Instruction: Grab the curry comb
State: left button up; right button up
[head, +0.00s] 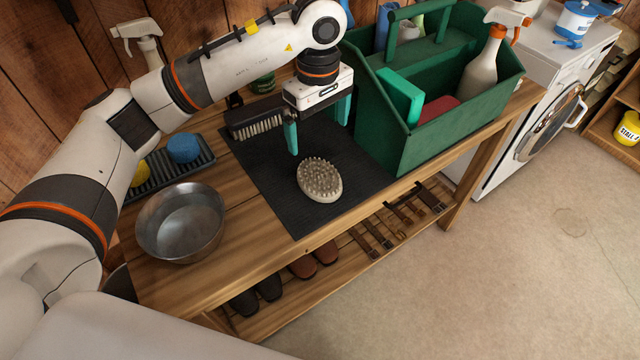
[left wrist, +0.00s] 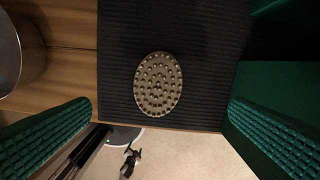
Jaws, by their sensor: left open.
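The curry comb (head: 320,180) is an oval, beige piece with rows of knobs facing up. It lies on a dark ribbed mat (head: 270,180) on the wooden bench. My left gripper (head: 318,130) is open and empty, its green fingers pointing down above the mat, a little behind the comb in the head view. In the left wrist view the curry comb (left wrist: 158,84) shows whole between the two spread fingers (left wrist: 160,138), apart from both. My right gripper is not in view.
A green tote (head: 400,150) with bottles stands right of the mat. A metal bowl (head: 180,222) is at left, near a tray with blue and yellow sponges (head: 184,148). A bristle brush (head: 256,120) lies at the mat's back. Straps and shoes lie on the shelf below.

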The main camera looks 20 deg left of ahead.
pick_arm(q)
jog(key=f, duration=0.1)
jog(key=p, duration=0.2)
send_over(318, 173)
notch_tip(318, 173, down, 5)
jog(key=shift+w+f, duration=0.1)
jog(key=f, duration=0.2)
jog(key=f+p, duration=0.1)
jog(key=f, duration=0.1)
jog(key=shift+s+f, duration=0.2)
jog(key=shift+f, duration=0.6)
jog(key=c, duration=1.1)
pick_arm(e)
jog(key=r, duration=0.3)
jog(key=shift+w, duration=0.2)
